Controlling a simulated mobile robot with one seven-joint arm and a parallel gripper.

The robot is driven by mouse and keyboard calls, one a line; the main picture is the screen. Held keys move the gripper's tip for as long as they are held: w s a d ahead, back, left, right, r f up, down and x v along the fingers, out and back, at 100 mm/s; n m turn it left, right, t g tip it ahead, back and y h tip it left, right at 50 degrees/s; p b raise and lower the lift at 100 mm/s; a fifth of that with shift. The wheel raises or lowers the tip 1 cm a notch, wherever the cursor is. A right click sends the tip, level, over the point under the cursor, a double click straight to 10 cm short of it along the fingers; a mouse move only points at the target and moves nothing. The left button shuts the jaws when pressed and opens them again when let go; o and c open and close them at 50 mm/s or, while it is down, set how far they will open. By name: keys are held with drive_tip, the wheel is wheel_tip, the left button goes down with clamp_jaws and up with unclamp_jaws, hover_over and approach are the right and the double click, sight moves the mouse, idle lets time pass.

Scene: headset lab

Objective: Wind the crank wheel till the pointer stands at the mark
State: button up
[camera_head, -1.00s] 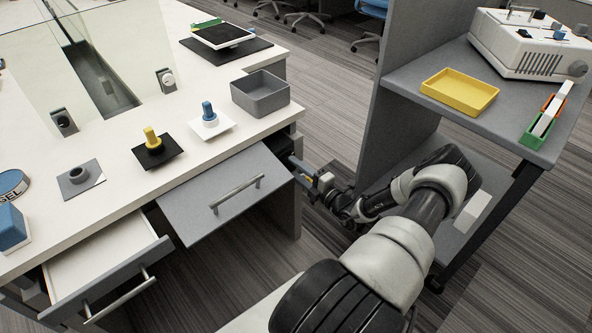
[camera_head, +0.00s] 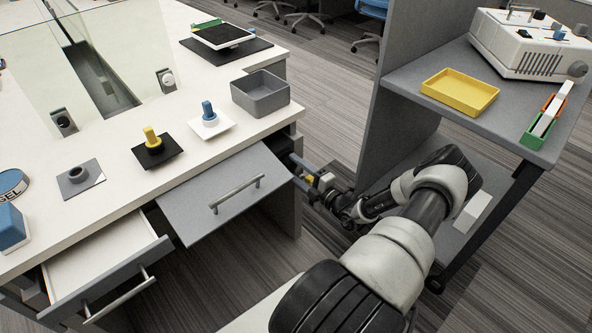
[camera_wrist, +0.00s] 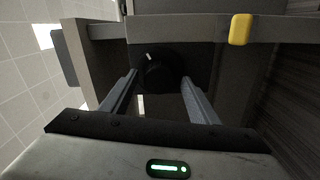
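In the wrist view a dark round knob or wheel (camera_wrist: 161,75) with a short pale line near its top sits between my fingertips, under a grey ledge. I cannot tell whether this is the crank wheel, and no separate mark can be made out. My gripper (camera_wrist: 159,78) is open, with one finger to each side of the knob; contact is unclear. In the head view my gripper (camera_head: 303,174) is at the right end of the desk, beside the grey drawer, and the knob is hidden there.
A yellow block (camera_wrist: 240,29) is on the grey ledge in the wrist view.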

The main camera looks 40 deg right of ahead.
drive_tip(key=s+d+p, duration=0.1)
drive_tip(key=s+p, duration=0.1)
drive_tip(key=s, duration=1.5)
drive_tip(key=shift+s+d+p, duration=0.2)
drive_tip(key=shift+p, duration=0.2)
drive_tip(key=w+n, duration=0.5)
drive_tip(key=n, duration=0.2)
drive_tip(key=w+n+b, duration=0.1)
drive_tip(key=w+n, duration=0.5)
drive_tip(key=w+a+n+b, duration=0.1)
drive_tip(key=w+n, duration=0.5)
drive_tip(key=n, duration=0.1)
drive_tip(key=shift+w+a+f+n, duration=0.1)
drive_tip(key=shift+w+n, duration=0.15)
drive_tip(key=shift+n, duration=0.05)
